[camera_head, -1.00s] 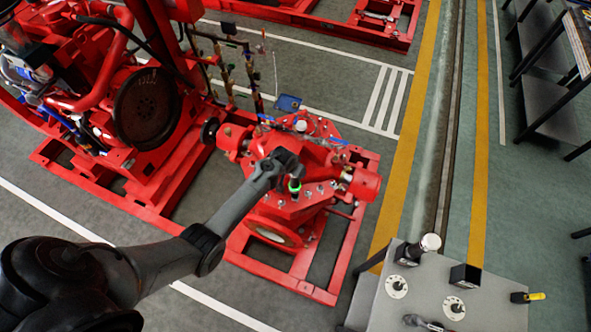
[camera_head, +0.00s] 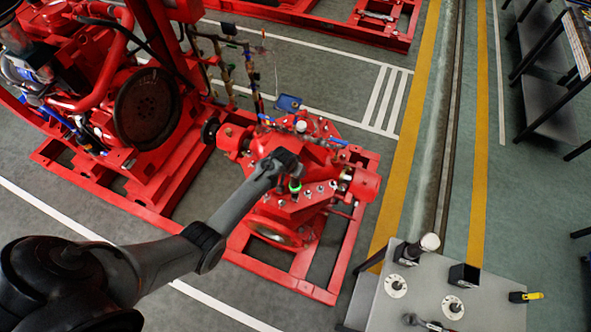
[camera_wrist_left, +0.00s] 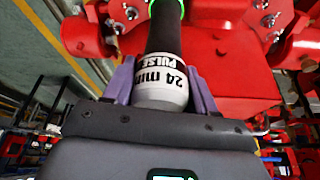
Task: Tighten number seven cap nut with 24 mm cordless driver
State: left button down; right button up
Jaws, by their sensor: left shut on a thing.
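The red pump casing (camera_head: 318,178) stands on a red base frame, with several cap nuts (camera_head: 320,188) along its flange. My left gripper (camera_head: 285,162) is over the casing. In the left wrist view, the purple fingers of my left gripper (camera_wrist_left: 163,85) are shut on the cordless driver (camera_wrist_left: 166,70), whose white band reads "24 mm PULSE". A green ring (camera_head: 295,185) shows on the driver below the gripper in the head view. The driver's tip is down at the flange; whether it sits on a nut, and which one, I cannot tell. My right gripper is not in view.
A grey table (camera_head: 380,310) at the lower right bears a white-topped tool (camera_head: 430,243), a black box (camera_head: 464,275), round plates and a yellow-black item (camera_head: 525,297). The red engine (camera_head: 148,105) stands left of the pump. Gauge piping (camera_head: 250,70) rises behind it.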

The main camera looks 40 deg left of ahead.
pick_arm(q)
jog(key=shift+f+b, duration=0.3)
jog(key=shift+b, duration=0.05)
dwell(0.3)
jog(key=shift+f, duration=0.35)
jog(key=shift+w+f+b, duration=0.1)
jog(key=shift+f+b, duration=0.45)
jog(key=shift+b, duration=0.1)
jog(key=shift+r, duration=0.1)
dwell(0.4)
dwell(0.5)
jog(key=shift+f, duration=0.35)
dwell(0.3)
dwell(0.7)
jog(key=shift+r, duration=0.1)
